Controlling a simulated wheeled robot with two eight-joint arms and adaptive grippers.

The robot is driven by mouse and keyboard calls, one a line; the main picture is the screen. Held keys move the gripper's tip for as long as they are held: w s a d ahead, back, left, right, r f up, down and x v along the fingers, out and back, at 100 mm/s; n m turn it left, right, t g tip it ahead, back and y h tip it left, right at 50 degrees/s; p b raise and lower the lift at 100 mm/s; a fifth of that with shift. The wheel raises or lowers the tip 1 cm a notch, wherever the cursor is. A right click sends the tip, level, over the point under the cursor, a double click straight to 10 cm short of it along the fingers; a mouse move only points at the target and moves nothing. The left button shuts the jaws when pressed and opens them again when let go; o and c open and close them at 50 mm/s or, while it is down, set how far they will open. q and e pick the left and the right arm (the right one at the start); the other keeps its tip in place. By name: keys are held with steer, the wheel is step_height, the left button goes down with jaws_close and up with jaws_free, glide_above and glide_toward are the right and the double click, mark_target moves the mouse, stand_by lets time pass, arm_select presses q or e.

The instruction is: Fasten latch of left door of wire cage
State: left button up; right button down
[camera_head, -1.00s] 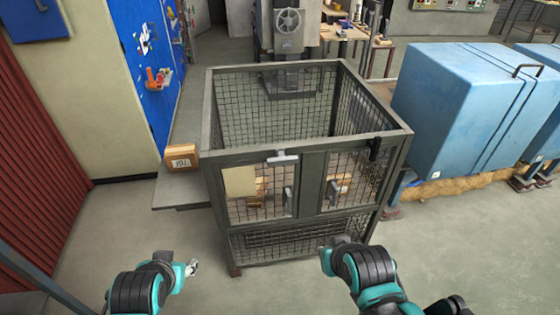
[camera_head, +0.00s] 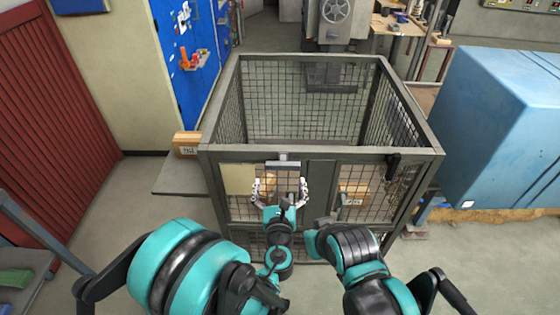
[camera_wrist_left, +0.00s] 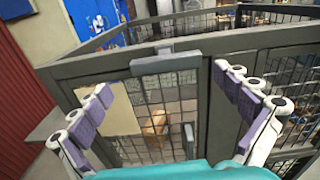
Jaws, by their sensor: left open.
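The wire cage (camera_head: 415,152) stands in front of me, with a dark grey frame and mesh walls. Its left door (camera_head: 238,180) has a beige plate and looks closed. A light grey latch (camera_head: 283,157) sits on the top rail above this door; it also shows in the left wrist view (camera_wrist_left: 165,63), its wide bar across the door's top edge. My left gripper (camera_head: 281,187) is open and empty in front of the door, just below the latch, with fingers spread to either side (camera_wrist_left: 162,85). I see no contact. My right arm is low at the right; its gripper is hidden.
The right door (camera_head: 353,190) is beside the left one, and a black part (camera_head: 392,163) hangs on the rail at the right. A cardboard box (camera_head: 187,144) sits on a side shelf (camera_head: 180,180) left of the cage. A blue cabinet (camera_head: 500,130) stands at the right.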

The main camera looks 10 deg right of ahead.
mark_target(283, 167)
arm_select(q)
steer(key=shift+w+d+m+p, duration=0.2)
steer(key=shift+d+m+p, duration=0.2)
steer(key=shift+d, duration=0.1)
steer(key=shift+p+x, duration=0.75)
steer(key=shift+x, duration=0.4)
steer(key=b+x, duration=0.1)
steer(key=x, duration=0.2)
steer(key=shift+w+f, duration=0.1)
steer(key=shift+w, duration=0.3)
steer(key=shift+w+d, duration=0.2)
steer(key=shift+w, duration=0.25)
steer(key=c, duration=0.8)
